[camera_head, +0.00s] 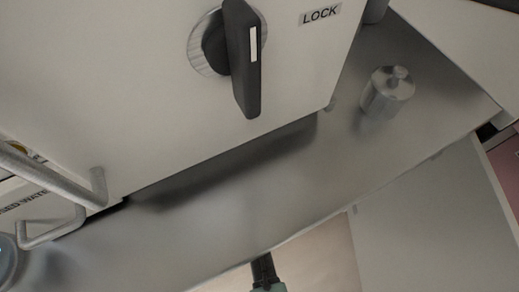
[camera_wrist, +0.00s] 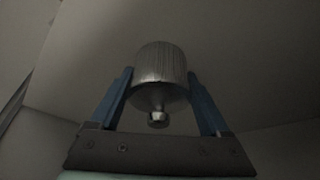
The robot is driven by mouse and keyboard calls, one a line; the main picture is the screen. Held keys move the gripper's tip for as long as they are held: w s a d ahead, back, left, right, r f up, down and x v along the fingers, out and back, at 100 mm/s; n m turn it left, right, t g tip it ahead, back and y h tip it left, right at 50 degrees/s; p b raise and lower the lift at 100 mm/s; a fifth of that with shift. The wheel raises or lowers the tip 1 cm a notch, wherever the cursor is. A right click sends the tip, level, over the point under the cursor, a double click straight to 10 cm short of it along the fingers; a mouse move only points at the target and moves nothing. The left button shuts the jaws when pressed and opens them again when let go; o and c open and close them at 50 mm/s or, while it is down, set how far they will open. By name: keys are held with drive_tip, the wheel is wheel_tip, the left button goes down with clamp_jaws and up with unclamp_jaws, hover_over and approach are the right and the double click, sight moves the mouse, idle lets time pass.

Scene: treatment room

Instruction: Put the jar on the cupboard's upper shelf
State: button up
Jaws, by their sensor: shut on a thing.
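In the wrist view a ribbed metal jar (camera_wrist: 160,60) sits between the two blue fingers of my gripper (camera_wrist: 160,76). The gripper is shut on it, and the jar's knob points toward the gripper's palm. A plain dim panel lies behind the jar; I cannot tell whether it is part of the cupboard or whether the jar touches it. In the head view a similar metal jar (camera_head: 387,93) with a knobbed lid stands upright on the steel counter. The held jar does not show in that view, and I cannot make out the cupboard's upper shelf.
The steel counter (camera_head: 250,215) is clear along its front. A white machine with a black handle (camera_head: 242,55) and a LOCK label stands on it. Metal bar handles (camera_head: 50,185) stick out at left. A pale panel (camera_head: 425,225) stands below the counter's front edge at right.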

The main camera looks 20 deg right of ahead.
drive_tip(key=shift+f, duration=0.15)
drive_tip(key=o, duration=1.4)
drive_tip(key=shift+c, duration=0.2)
drive_tip(key=p+v, duration=0.2)
drive_tip(key=v, duration=0.4)
drive_tip(key=shift+p, duration=0.35)
drive_tip(key=s+a, duration=0.5)
drive_tip(key=s+a+p, duration=0.1)
drive_tip(key=s+a, duration=0.2)
drive_tip(key=shift+s+f, duration=0.25)
drive_tip(key=shift+f, duration=0.05)
drive_tip(key=shift+s, duration=0.1)
